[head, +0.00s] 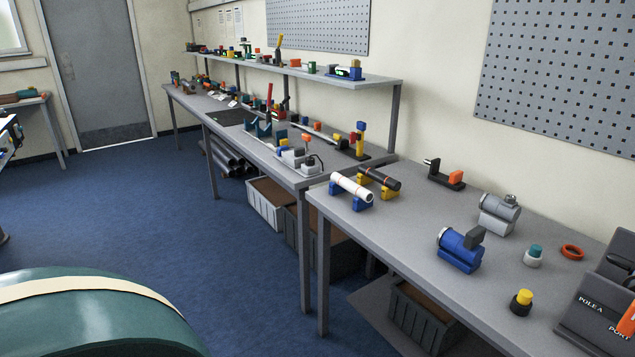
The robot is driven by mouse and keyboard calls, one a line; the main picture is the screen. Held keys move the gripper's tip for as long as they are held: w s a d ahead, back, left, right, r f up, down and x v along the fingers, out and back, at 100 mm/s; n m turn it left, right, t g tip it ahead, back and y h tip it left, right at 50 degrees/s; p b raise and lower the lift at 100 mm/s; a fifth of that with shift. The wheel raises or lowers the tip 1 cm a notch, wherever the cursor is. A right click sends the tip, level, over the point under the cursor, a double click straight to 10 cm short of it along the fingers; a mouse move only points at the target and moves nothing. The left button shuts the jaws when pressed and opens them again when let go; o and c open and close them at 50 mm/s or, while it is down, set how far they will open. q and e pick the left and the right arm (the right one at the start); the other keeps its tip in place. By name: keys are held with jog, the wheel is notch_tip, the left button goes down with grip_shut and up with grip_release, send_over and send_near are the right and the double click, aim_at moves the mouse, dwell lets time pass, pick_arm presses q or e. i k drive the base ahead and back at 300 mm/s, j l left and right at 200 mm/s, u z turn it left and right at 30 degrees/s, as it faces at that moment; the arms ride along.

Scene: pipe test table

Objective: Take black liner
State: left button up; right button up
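A black tube with a thin reddish band (379,178) lies on yellow supports (389,193) near the left end of the near grey table. It is the black piece that best fits the name black liner. A white tube (351,187) lies just in front of it on blue supports (364,204). Neither of my grippers shows in the head view, and nothing is touching the black tube.
The near grey table (400,240) also holds a blue motor (459,252), a grey motor (498,213), an orange ring (572,252) and a black-and-orange clamp (445,176). A large green rounded form (90,320) fills the lower left. Blue floor (180,220) is open between.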

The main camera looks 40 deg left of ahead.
aim_at(380, 177)
jog(key=u, duration=1.1)
jog(key=z, duration=0.45)
jog(key=i+j+z, duration=0.1)
jog(key=z, duration=0.35)
jog(key=j+z, duration=0.15)
jog(key=z, duration=0.25)
jog(key=j+z, duration=0.75)
jog(key=j, duration=0.3)
jog(key=j+z, duration=0.2)
jog(key=j, duration=0.35)
jog(key=k+j+z, duration=0.2)
jog(key=j, duration=0.3)
jog(key=k+j, duration=0.1)
jog(key=j, duration=0.25)
jog(key=j+z, duration=0.1)
jog(key=j, duration=0.3)
jog(key=k+j, duration=0.15)
jog(key=j, duration=0.2)
